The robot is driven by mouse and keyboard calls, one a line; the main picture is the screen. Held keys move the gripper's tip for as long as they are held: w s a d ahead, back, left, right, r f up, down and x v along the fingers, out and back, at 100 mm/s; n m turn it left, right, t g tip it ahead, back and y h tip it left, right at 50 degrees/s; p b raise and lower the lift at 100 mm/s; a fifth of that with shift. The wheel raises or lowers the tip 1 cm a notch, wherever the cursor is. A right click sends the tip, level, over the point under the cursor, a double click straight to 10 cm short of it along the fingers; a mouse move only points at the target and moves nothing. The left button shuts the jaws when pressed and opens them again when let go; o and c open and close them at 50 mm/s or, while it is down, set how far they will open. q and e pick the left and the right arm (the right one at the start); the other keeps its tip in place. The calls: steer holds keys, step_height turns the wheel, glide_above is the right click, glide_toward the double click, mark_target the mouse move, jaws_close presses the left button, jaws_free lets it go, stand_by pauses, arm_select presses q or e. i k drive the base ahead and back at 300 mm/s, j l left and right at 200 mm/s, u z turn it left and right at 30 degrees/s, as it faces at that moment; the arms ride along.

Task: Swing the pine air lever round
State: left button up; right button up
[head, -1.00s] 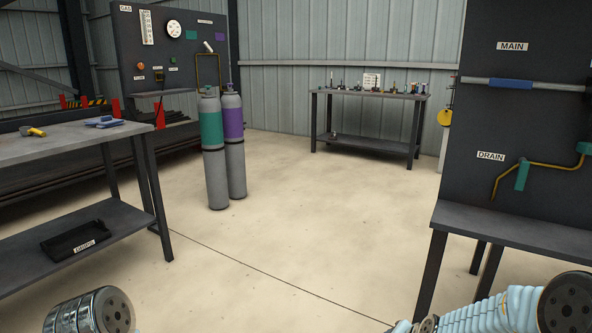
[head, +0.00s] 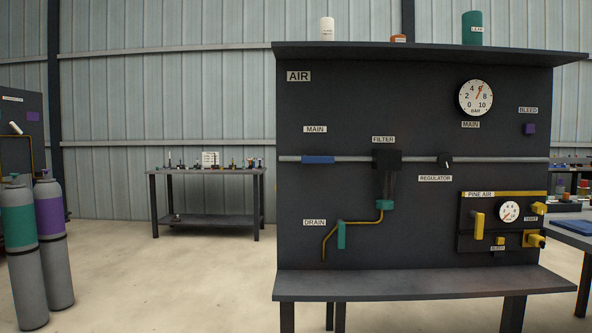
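The dark AIR board (head: 340,105) stands ahead, right of centre. At its lower right is a small panel labelled PINE AIR (head: 480,194). A yellow lever (head: 478,225) hangs upright on the left of that panel. A small round gauge (head: 509,211) sits beside it, with yellow fittings (head: 535,240) on the panel's right side and a small yellow BLEED part (head: 499,241) below. Neither of my grippers shows in the head view, and nothing touches the lever.
A grey shelf (head: 420,283) juts from the board's foot. Gas cylinders (head: 52,245) stand at the left. A table with small items (head: 207,172) is at the back. Another table (head: 579,230) is at the right edge. The floor (head: 170,285) left of the board is clear.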

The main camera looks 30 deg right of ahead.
mark_target(479, 222)
steer(key=z, duration=2.1)
